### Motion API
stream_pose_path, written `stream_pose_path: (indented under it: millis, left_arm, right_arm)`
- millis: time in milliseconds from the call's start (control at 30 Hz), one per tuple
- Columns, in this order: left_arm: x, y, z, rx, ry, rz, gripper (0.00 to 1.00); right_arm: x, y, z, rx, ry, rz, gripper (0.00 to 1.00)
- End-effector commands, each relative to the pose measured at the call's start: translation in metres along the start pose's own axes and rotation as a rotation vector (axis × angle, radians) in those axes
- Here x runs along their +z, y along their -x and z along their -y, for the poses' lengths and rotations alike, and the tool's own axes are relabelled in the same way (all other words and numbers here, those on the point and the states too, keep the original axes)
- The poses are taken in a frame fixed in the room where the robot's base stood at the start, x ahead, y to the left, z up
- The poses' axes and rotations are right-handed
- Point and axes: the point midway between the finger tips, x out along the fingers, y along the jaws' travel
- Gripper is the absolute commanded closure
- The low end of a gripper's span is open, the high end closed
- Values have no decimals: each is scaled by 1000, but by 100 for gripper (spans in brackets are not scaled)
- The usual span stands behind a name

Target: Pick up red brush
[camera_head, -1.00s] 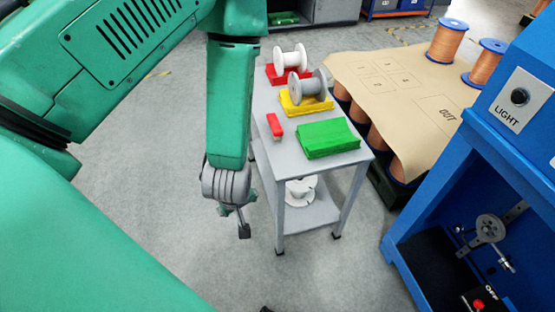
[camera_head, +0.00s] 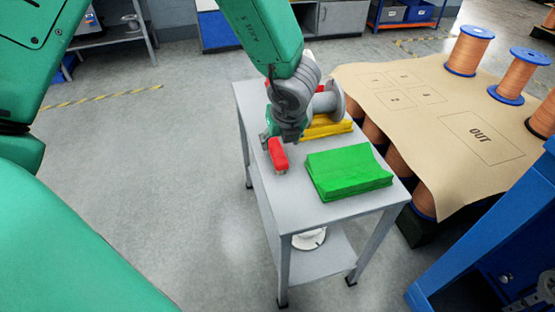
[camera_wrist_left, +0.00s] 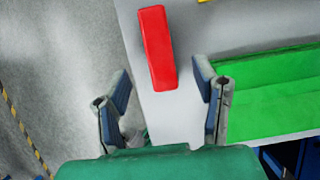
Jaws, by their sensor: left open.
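The red brush (camera_head: 278,155) lies on the top of the grey table near its left edge, left of the green pad. In the left wrist view the red brush (camera_wrist_left: 157,48) lies just beyond the fingertips, between their lines. My left gripper (camera_head: 271,137) is over the table at the far end of the brush, partly hidden by its own wrist. In the left wrist view my left gripper (camera_wrist_left: 160,88) is open, with nothing between its fingers. My right gripper does not show.
The grey table (camera_head: 268,192) also bears a green pad (camera_head: 346,172), a yellow pad (camera_head: 327,127) and a grey spool (camera_head: 329,101). A white spool (camera_head: 309,239) is on its lower shelf. A paper-covered surface with copper spools (camera_head: 470,50) stands to the right.

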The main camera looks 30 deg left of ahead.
Motion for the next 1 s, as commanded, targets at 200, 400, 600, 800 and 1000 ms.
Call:
stream_pose_path:
  millis: [200, 400, 600, 800, 1000]
  left_arm:
    - [-1, -26, 0, 0, -3, 1, 46]
    - [-2, -38, 0, 1, -3, 2, 46]
    - [-5, -70, -2, 3, -4, 1, 46]
    - [-3, -80, -1, 0, -4, 1, 46]
    - [-3, -80, -1, 0, -4, 1, 46]
  right_arm:
    - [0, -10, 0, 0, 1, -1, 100]
    - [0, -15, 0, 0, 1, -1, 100]
    - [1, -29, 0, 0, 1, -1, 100]
    - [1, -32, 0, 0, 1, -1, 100]
    - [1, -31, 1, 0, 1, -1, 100]
